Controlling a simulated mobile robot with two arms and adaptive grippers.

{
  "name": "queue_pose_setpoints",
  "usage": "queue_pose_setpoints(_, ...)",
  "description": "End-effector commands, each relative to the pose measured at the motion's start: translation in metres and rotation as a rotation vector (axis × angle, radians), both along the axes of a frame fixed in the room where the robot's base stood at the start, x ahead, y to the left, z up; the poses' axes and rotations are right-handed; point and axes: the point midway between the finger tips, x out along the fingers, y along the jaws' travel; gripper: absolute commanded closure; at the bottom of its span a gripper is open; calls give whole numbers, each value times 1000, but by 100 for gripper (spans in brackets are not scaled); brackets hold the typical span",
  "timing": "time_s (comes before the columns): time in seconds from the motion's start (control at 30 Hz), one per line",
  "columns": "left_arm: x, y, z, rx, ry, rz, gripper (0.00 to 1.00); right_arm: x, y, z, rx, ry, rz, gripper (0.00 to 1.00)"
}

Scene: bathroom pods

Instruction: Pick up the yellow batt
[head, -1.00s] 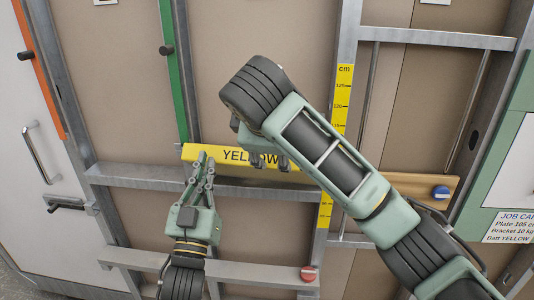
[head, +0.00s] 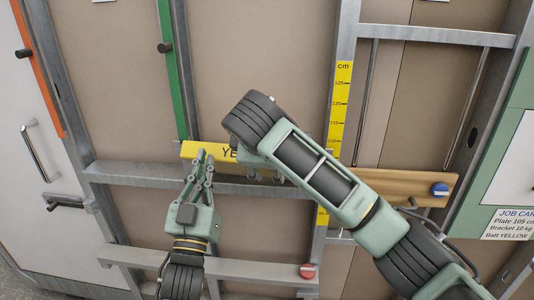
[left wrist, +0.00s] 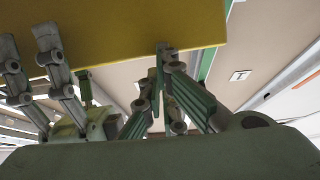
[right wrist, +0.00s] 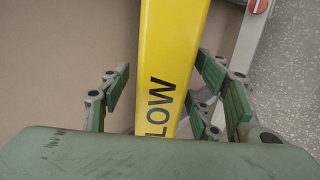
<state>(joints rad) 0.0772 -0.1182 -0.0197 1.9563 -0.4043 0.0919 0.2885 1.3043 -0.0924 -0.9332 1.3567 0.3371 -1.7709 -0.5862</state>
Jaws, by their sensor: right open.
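The yellow batt (head: 208,151) is a long bar with black lettering, lying level against the wall frame above a grey rail. My right arm hides its right part in the head view. In the right wrist view the batt (right wrist: 172,60) runs between the fingers of my right gripper (right wrist: 165,90), which is open with gaps on both sides. My left gripper (head: 205,156) is at the batt's lower left part, its fingertips overlapping the lower edge. In the left wrist view my left gripper's fingers (left wrist: 167,52) converge at the batt's (left wrist: 130,30) edge; whether they grip it is unclear.
A green upright (head: 172,80) stands above the batt's left end. A yellow cm scale (head: 340,105) is to the right. A wooden board with a blue knob (head: 439,189) is at right, and a red knob (head: 307,271) is on the lower rail.

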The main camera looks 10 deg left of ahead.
Motion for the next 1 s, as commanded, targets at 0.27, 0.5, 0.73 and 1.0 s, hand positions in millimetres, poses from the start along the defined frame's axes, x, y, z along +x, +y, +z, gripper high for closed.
queue_pose_setpoints(0.27, 0, 0, 0, 0, 1, 0, 100, 30, -2, -30, -1, 0, -1, 43)
queue_pose_setpoints(0.5, 0, 0, 0, 0, 1, 0, 100, 38, -2, -38, -1, 0, 1, 43)
queue_pose_setpoints(0.73, 0, 0, 0, 0, 1, 0, 100, 38, -2, -38, -1, -1, 1, 43)
queue_pose_setpoints(1.0, 0, 0, 0, 0, 1, 0, 100, 38, -2, -37, 1, -1, 1, 66)
